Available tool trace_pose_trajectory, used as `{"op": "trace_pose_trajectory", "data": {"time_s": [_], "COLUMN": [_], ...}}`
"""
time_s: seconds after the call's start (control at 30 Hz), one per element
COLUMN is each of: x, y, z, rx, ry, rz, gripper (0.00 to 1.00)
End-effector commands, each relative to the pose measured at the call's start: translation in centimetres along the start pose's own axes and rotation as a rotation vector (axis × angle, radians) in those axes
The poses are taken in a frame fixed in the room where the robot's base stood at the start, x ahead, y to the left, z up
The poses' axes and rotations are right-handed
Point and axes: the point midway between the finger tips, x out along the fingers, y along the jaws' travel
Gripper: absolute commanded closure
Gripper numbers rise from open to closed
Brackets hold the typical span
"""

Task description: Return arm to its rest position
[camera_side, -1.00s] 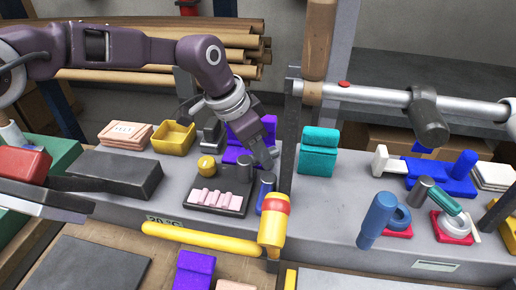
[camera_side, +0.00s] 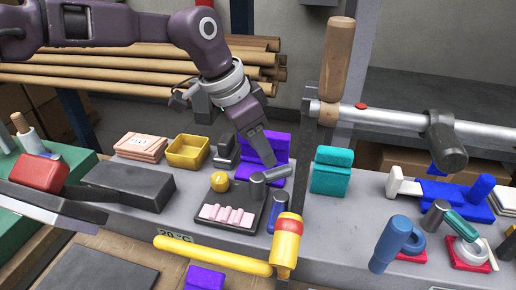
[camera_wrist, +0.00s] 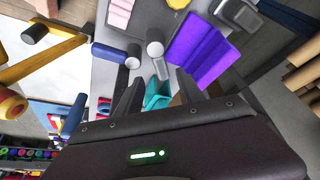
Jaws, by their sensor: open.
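My gripper (camera_side: 264,152) hangs from the dark purple arm above the bench in the side view. Its fingers point down in front of a purple folded block (camera_side: 277,147), close to a grey cylinder (camera_side: 270,175). I cannot tell from the side view whether they touch it. In the wrist view my gripper (camera_wrist: 157,92) shows two dark fingers standing apart, with no object held between them. The grey cylinder (camera_wrist: 155,50) and the purple block (camera_wrist: 203,48) lie beyond the fingertips there.
A dark tray with pink rolls (camera_side: 228,216), a yellow roll (camera_side: 219,182) and a yellow bottle (camera_side: 286,245) are near. A wooden-handled upright bar (camera_side: 338,60) and a metal clamp bar (camera_side: 400,118) stand to the right. A yellow bin (camera_side: 188,150) is left.

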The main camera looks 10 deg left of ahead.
Motion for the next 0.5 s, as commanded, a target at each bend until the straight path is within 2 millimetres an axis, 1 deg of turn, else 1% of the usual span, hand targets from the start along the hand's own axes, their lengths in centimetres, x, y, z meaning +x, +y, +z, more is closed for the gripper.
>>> {"op": "trace_pose_trajectory", "data": {"time_s": [0.2,0.27,0.33,0.37,0.4,0.47,0.5], "x": [0.0,-0.4,-2.6,-4.3,-7.0,-11.7,-14.6], "y": [0.0,-0.1,-0.9,-1.4,-2.1,-2.8,-3.0], "z": [0.0,0.1,1.0,1.8,3.3,6.7,9.5], "rx": [0.000,-0.005,-0.037,-0.061,-0.105,-0.191,-0.253], "ry": [0.000,0.002,0.007,0.009,0.014,0.020,0.025], "rz": [0.000,-0.004,-0.023,-0.036,-0.060,-0.103,-0.135], "gripper": [0.55,0.55,0.55,0.55,0.55,0.55,0.55]}}
